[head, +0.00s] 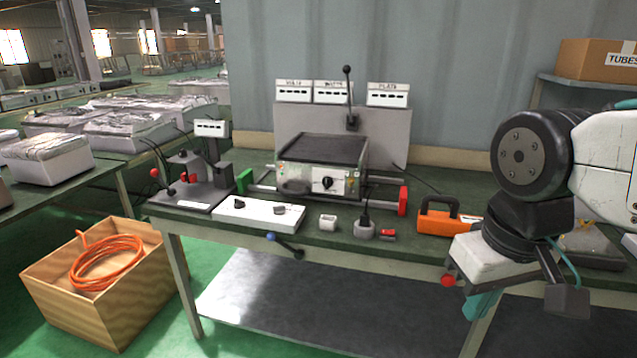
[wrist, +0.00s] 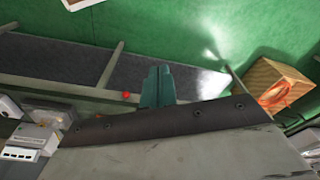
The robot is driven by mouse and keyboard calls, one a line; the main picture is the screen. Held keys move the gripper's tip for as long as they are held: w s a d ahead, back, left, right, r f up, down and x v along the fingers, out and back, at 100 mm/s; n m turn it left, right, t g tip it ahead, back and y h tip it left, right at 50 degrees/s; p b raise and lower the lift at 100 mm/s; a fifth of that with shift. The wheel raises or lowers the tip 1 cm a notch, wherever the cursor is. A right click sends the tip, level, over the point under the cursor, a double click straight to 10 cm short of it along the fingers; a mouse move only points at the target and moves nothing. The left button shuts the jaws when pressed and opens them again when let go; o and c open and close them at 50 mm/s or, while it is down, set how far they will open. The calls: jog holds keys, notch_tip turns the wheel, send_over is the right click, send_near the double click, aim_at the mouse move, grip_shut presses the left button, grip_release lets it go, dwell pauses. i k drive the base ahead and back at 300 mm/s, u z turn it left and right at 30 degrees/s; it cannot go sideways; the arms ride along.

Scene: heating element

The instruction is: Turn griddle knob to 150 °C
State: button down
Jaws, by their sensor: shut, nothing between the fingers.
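The griddle (head: 322,150) stands on the green workbench in the head view, with a dark flat plate on top and a pale front panel. Its black knob (head: 327,183) sits on that panel; the marks around it are too small to read. My gripper (head: 482,304) has teal fingers and hangs low at the right, near the bench's front edge, well apart from the griddle and knob. In the wrist view its fingers (wrist: 157,87) are together and empty. The griddle knob is not seen in the wrist view.
On the bench are a white control box (head: 258,214), a grey plug stand (head: 364,226), an orange tool (head: 445,219) and a red-handled clamp device (head: 190,188). A blue-tipped lever (head: 284,245) sticks out in front. A wooden crate (head: 95,290) with orange hose stands on the floor.

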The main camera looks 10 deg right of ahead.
aim_at(328, 181)
jog(key=z, duration=0.7)
jog(key=i, duration=1.15)
jog(key=u, duration=0.45)
